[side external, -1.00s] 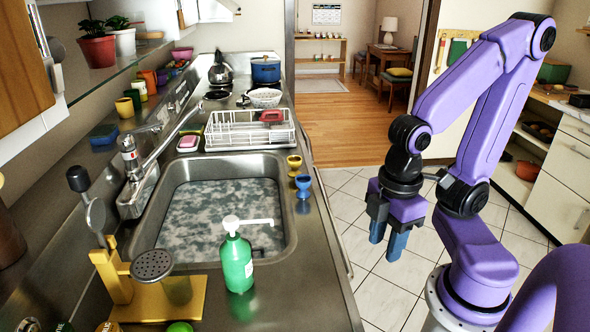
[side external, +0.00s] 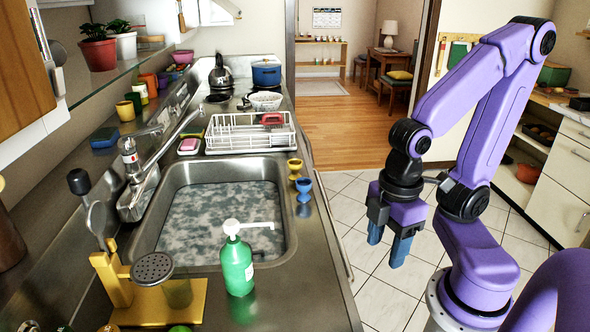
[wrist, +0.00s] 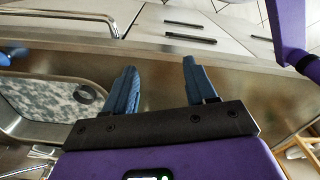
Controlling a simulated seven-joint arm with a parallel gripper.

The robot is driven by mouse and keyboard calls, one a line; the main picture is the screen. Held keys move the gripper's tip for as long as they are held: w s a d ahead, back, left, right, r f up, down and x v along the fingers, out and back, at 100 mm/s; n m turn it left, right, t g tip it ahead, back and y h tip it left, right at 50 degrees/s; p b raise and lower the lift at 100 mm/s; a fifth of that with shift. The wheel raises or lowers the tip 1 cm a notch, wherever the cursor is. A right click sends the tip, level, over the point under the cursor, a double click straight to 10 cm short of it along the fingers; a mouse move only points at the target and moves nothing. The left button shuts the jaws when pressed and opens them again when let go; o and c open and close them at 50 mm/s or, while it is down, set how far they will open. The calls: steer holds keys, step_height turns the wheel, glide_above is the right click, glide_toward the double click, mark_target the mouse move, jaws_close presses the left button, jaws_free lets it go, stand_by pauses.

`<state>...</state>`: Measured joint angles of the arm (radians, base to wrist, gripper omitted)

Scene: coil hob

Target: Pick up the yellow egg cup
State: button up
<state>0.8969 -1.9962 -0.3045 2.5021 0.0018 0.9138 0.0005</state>
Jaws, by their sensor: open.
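The yellow egg cup (side external: 294,168) stands upright on the steel counter's right edge, beside the sink, in the side external view. A blue egg cup (side external: 303,188) stands just in front of it. My gripper (side external: 385,250) is open and empty, pointing down over the floor side to the right of the counter, well apart from both cups. In the wrist view my gripper's blue fingers (wrist: 162,88) are spread with nothing between them. A bit of blue at the left edge there may be the blue cup; I cannot make out the yellow cup in that view.
The sink (side external: 290,235) holds murky water. A green soap bottle (side external: 237,262) with a white pump stands at its near edge. A white dish rack (side external: 230,142) is behind it. A yellow utensil stand (side external: 190,308) is at the front left.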

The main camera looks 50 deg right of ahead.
steer(key=o, duration=0.3)
steer(key=shift+o, duration=0.2)
